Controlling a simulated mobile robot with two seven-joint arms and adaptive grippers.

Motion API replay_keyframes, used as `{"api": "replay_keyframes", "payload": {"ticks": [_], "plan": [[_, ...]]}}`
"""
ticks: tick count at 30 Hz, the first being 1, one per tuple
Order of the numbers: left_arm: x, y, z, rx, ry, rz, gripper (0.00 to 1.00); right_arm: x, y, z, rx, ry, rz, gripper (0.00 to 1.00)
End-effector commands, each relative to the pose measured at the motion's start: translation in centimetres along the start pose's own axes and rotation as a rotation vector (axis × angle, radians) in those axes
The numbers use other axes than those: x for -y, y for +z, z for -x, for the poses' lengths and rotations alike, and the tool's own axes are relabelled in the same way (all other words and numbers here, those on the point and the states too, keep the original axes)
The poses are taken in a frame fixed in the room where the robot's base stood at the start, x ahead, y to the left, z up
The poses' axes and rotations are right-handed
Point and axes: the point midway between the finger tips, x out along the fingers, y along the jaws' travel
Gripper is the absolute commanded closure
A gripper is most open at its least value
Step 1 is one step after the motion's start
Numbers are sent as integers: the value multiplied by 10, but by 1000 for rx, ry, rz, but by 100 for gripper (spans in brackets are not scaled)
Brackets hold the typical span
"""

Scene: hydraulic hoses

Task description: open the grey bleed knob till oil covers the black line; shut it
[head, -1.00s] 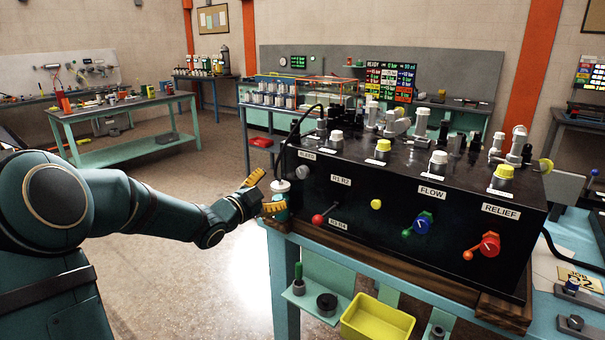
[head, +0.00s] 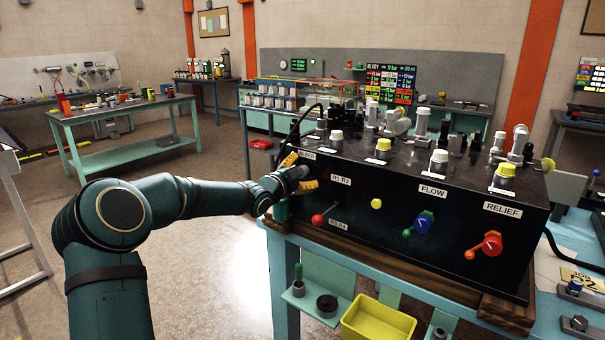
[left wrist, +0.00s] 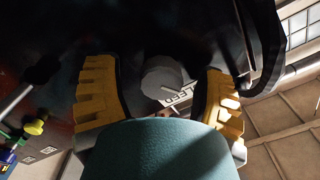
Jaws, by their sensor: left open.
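The grey bleed knob (left wrist: 162,78) sits on the black panel and shows between the yellow fingers of my left gripper in the left wrist view. In the head view my left gripper (head: 299,172) is at the panel's left end, its fingers open above and below the knob. I cannot tell whether they touch it. The BLEED label (left wrist: 178,97) is upside down in the left wrist view. A greenish bottle (head: 281,211) below the gripper is mostly hidden by it. The black line and any oil level cannot be made out. My right gripper is not in view.
A yellow bin (head: 377,320) is below. The floor left is clear.

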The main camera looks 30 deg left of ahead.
Motion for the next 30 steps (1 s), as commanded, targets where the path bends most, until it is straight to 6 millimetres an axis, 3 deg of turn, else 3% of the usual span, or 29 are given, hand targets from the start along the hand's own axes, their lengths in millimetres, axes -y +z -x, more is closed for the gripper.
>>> {"api": "replay_keyframes", "payload": {"ticks": [7,8,13,14,30], "plan": [[0,0,0,0,-1,0,30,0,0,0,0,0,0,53],[0,0,0,0,-1,-1,36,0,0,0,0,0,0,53],[0,0,0,0,-1,0,96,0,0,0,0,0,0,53],[0,0,0,0,-1,0,98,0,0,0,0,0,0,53],[1,-1,0,-2,-1,5,100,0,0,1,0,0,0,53]]}}
